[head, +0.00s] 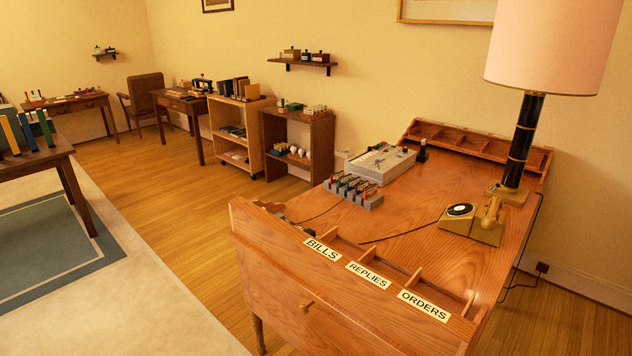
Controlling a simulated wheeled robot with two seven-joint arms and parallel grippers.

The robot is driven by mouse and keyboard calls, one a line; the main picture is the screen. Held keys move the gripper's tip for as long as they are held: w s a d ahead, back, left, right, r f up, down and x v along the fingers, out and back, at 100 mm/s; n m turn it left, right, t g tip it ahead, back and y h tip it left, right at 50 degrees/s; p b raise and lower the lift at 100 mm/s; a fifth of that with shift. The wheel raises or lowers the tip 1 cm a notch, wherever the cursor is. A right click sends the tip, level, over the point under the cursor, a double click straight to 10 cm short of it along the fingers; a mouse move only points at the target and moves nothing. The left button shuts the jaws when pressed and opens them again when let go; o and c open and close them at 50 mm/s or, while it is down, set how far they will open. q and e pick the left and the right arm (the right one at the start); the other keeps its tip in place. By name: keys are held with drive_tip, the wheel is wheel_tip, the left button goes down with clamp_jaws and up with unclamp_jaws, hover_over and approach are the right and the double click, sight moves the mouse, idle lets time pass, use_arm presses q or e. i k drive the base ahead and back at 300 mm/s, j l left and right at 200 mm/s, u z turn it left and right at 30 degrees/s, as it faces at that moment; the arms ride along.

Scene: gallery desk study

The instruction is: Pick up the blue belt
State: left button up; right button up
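I cannot make out a blue belt anywhere in the head view. The nearest furniture is a wooden desk (400,240) with labelled compartments marked BILLS, REPLIES and ORDERS along its near edge. The insides of these compartments are mostly hidden by the front panel. Neither of my grippers is in view.
On the desk are a lamp (518,140), a yellow telephone (474,222), a pale machine (378,163) and a grey rack (353,192) of small coloured items. Shelves (297,145) and tables line the back wall. Wooden floor (190,220) left of the desk is clear.

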sight(350, 184)
drive_tip(key=i+l, duration=0.1)
drive_tip(key=l, duration=0.3)
drive_tip(key=i+l+u, duration=0.1)
drive_tip(key=l, duration=0.3)
drive_tip(key=i+l, duration=0.15)
drive_tip(key=l, duration=0.25)
